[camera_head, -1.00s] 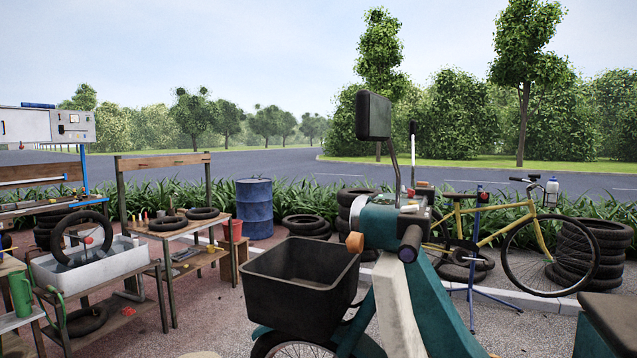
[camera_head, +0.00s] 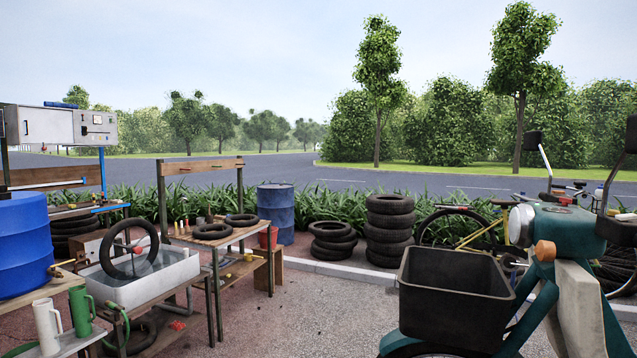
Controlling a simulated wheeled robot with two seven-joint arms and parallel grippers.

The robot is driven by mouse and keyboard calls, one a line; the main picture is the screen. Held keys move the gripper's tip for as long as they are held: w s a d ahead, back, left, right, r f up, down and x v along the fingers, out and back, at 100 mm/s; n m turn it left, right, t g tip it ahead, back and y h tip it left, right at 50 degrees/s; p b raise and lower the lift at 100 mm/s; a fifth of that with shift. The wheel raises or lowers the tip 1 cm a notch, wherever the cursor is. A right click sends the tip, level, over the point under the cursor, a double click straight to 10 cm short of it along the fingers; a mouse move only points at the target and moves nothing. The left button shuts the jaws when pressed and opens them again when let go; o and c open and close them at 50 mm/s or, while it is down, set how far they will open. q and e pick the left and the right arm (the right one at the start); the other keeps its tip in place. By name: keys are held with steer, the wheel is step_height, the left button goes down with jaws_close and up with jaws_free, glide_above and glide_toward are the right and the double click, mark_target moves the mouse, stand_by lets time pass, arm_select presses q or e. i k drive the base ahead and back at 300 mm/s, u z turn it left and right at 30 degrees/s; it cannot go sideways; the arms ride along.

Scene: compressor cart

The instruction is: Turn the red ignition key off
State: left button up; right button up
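No red ignition key can be made out. A white box (camera_head: 40,126) at the far left has a front panel (camera_head: 98,127) with small dark and light controls, too small to tell apart. A teal scooter (camera_head: 566,226) with a dark front basket (camera_head: 455,300) stands at the right; small red parts (camera_head: 556,198) show by its handlebar, but I cannot tell what they are. Neither of my grippers is in view.
A blue barrel (camera_head: 22,243) stands at the left edge. Beside it are a white water tub (camera_head: 150,284) with a wheel and a wooden bench (camera_head: 200,245) with tyres. Tyre stacks (camera_head: 390,232) and a blue drum (camera_head: 276,212) line the kerb. The paving (camera_head: 310,310) in the middle is clear.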

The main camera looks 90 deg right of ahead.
mark_target(564, 201)
steer(key=z, duration=4.25)
